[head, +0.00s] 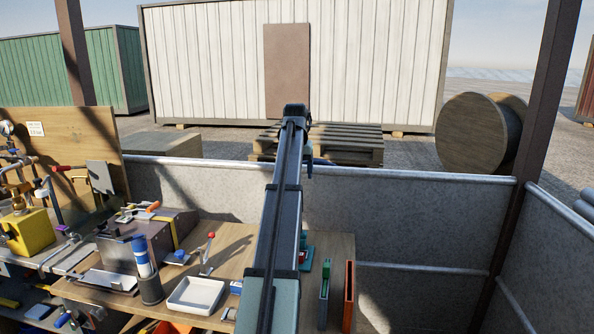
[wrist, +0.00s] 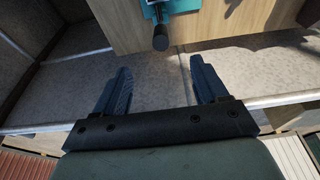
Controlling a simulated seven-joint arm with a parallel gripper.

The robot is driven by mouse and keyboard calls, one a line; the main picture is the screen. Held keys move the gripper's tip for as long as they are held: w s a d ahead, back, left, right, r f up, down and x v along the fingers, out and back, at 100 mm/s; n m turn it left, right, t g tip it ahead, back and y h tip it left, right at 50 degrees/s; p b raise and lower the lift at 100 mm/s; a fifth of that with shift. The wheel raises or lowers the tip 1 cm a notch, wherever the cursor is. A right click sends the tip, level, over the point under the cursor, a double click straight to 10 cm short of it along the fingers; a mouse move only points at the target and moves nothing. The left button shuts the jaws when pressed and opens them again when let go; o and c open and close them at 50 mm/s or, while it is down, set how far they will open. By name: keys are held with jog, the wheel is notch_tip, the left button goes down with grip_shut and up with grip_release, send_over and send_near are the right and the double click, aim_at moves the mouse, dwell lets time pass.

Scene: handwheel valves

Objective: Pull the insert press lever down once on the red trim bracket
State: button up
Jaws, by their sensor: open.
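My gripper is open and empty in the wrist view (wrist: 161,82), with two dark blue fingers wide apart. In the head view my arm hides most of it. A teal device (wrist: 172,8) at the bench edge shows beyond the fingers in the wrist view, with a black knob (wrist: 160,38) on a short rod; it looks like the insert press and its lever. The gripper is apart from it. In the head view a teal part with red on it (head: 306,254) shows beside my arm, partly hidden; I cannot tell whether the red is the trim bracket.
A grey low wall (head: 420,220) stands behind.

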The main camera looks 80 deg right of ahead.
jog(key=shift+x, duration=4.15)
jog(key=shift+w, duration=0.1)
jog(key=c, duration=1.2)
